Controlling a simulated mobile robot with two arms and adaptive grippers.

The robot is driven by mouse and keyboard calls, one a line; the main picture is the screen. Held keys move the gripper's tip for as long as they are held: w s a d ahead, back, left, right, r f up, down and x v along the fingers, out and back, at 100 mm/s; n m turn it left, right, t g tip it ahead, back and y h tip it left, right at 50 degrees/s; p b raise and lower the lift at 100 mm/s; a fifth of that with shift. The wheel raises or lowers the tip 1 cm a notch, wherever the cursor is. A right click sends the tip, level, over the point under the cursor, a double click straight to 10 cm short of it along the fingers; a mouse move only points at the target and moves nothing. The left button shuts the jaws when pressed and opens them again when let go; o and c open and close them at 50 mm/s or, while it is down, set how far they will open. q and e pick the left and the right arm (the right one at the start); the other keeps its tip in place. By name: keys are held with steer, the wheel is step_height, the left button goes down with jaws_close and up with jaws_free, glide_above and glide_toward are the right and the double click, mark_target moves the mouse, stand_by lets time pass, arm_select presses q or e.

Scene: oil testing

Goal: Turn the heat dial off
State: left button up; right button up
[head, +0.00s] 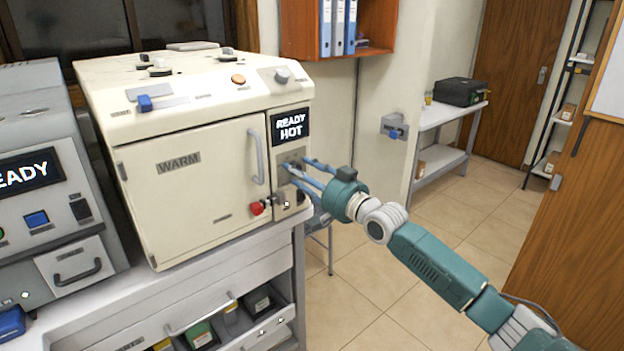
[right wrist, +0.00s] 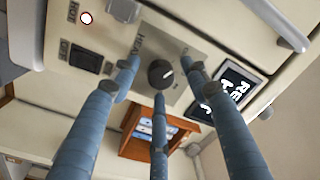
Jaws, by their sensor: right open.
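The heat dial (right wrist: 160,73) is a small round black knob on a grey plate marked HEAT, seen in the right wrist view. In the head view its plate (head: 290,156) is on the front of a cream machine (head: 190,185), under a black screen (head: 290,126) reading READY HOT. My right gripper (head: 312,172) is at the plate, its blue fingers spread. In the right wrist view the fingers (right wrist: 160,85) stand around the dial, open; I cannot tell whether any touches it. In the head view the fingers partly hide the dial. My left gripper is not in view.
Another machine (head: 50,180) reading READY stands at the left. The floor (head: 350,285) to the right is clear.

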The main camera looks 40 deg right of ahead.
steer(key=s+d, duration=0.1)
steer(key=s, duration=1)
steer(key=shift+s+d+f, duration=0.15)
steer(key=shift+s+f, duration=0.05)
steer(key=shift+s, duration=0.15)
